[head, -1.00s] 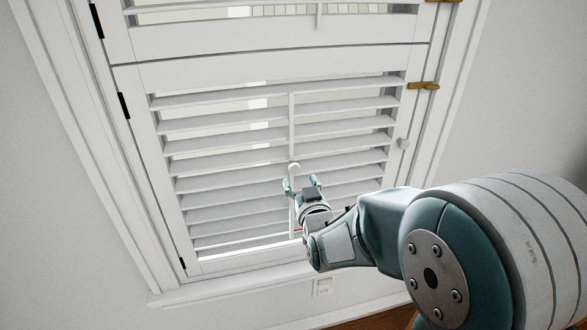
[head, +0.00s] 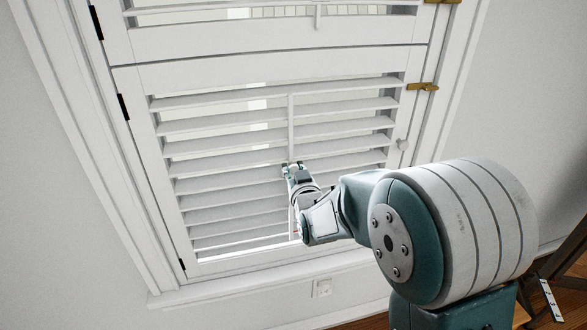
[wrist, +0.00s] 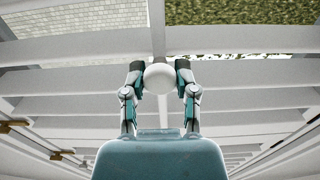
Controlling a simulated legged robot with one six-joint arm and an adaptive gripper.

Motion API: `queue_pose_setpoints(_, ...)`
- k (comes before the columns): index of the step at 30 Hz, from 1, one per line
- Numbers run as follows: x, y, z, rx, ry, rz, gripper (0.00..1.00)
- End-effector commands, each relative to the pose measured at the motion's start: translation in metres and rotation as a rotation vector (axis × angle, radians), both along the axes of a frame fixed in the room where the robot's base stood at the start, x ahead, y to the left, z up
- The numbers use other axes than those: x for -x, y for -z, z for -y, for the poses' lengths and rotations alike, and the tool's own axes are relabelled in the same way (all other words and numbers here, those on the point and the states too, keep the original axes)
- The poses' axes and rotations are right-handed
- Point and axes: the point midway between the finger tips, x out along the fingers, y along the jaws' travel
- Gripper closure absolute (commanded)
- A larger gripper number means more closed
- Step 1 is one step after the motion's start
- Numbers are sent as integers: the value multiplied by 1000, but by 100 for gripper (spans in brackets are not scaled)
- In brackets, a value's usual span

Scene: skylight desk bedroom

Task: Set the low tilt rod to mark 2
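The low tilt rod (head: 291,125) is a thin white upright bar at the middle of the lower shutter's slats (head: 225,155). Its round white knob (wrist: 160,77) sits between my fingertips in the wrist view, a finger on each side, seemingly touching it. In the head view my gripper (head: 292,166) is at the rod around mid-height of the panel, closed in on the knob, which it hides. The slats are tilted, with bright gaps between the upper ones. I cannot make out any numbered marks; my gripper and arm cover part of the rod's lower stretch.
Another shutter panel with its own rod (head: 318,15) is above.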

Motion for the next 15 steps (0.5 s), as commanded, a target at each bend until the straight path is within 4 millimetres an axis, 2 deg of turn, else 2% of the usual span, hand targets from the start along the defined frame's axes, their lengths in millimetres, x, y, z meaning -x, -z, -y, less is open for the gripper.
queue_pose_setpoints(4, 0, 3, -1, 0, -1, 0, 100)
queue_pose_setpoints(9, 0, 20, -1, 1, -1, -2, 100)
queue_pose_setpoints(15, 0, 20, -1, 0, -1, 1, 100)
